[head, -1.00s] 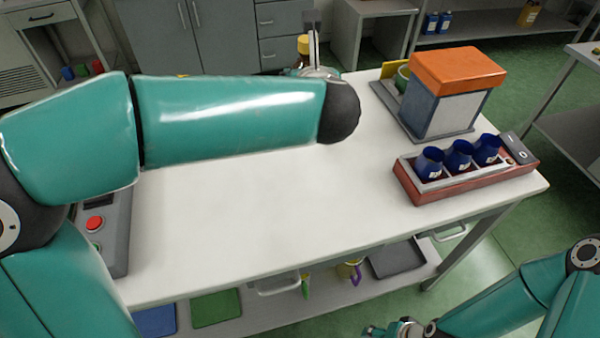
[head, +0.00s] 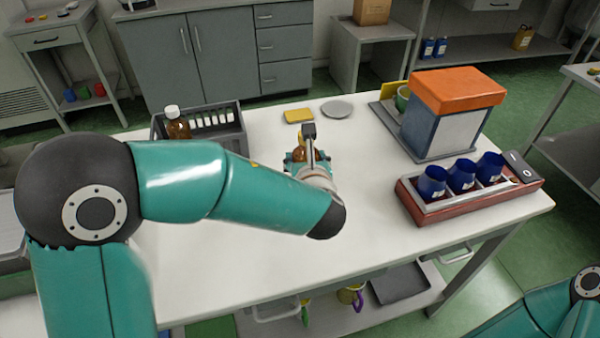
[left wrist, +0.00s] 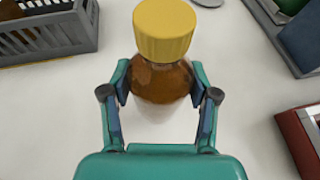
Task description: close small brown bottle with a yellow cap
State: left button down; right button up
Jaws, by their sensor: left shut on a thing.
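A small brown bottle (left wrist: 158,84) with a pale lower part stands between the fingers of my left gripper (left wrist: 160,88) in the left wrist view. A yellow cap (left wrist: 165,30) sits on top of it; how tightly it sits I cannot tell. My left gripper is shut on the bottle's sides, below the cap. In the head view my left gripper (head: 309,158) is over the back middle of the white table and partly hides the bottle (head: 299,152). My right gripper is out of view; only part of its arm shows at the lower right.
A grey crate (head: 241,130) at the back left holds a brown bottle with a white cap (head: 178,122). An orange-topped machine (head: 445,115) and a red rack (head: 430,208) with blue cups stand right.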

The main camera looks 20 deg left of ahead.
pick_arm(q)
jog(key=shift+f, duration=2.05)
jog(key=shift+f+b, duration=0.1)
jog(key=shift+b, duration=0.25)
jog(key=shift+c, duration=1.4)
grip_release()
jog(key=shift+s, duration=0.1)
jog(key=v, duration=1.2)
